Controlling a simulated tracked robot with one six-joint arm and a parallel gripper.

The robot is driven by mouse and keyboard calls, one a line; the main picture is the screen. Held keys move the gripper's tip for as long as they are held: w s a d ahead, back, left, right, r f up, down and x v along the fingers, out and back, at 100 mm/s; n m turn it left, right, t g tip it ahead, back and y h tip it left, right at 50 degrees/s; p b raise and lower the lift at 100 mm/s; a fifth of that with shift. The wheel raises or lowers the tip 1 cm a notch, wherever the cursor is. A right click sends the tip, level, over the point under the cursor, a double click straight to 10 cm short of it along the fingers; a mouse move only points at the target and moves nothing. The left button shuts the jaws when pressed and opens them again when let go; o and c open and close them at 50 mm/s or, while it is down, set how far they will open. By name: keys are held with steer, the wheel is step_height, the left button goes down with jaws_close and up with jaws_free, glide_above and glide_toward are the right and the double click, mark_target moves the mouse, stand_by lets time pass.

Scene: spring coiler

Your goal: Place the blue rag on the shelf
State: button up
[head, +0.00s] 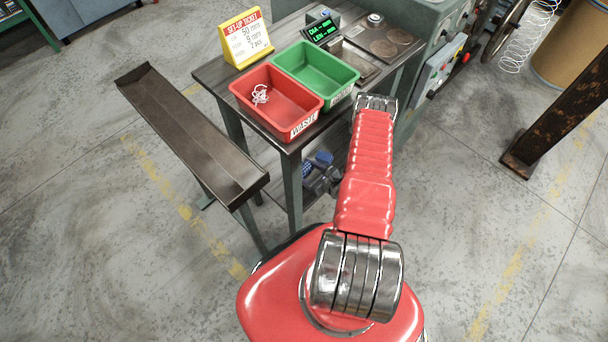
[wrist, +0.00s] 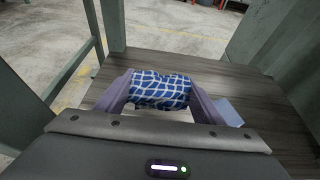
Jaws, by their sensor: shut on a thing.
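The blue rag (wrist: 160,88), with a white line pattern, is pinched between the two fingers of my gripper (wrist: 162,95) in the wrist view. It is over the dark wood-grain shelf (wrist: 190,62), low under the bench; I cannot tell whether it touches the board. In the head view my gripper (head: 320,182) shows partly below the bench top, beside the table leg, with a patch of blue by it. Most of the shelf is hidden there by my red arm and the bench.
Green bench legs (head: 292,190) frame the shelf closely. On the bench top stand a red bin (head: 262,108) with white scraps, a green bin (head: 318,72) and a yellow sign (head: 245,38). A metal trough (head: 190,130) stands left. A blue-grey piece (wrist: 230,112) lies right of my fingers.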

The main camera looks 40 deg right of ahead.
mark_target(304, 177)
steer(key=shift+f, duration=0.95)
steer(key=shift+f, duration=0.1)
steer(key=shift+f, duration=2)
steer(key=shift+f, duration=0.1)
steer(key=o, duration=1)
steer(key=shift+o, duration=0.2)
steer(key=shift+s, duration=0.1)
steer(key=v, duration=1.2)
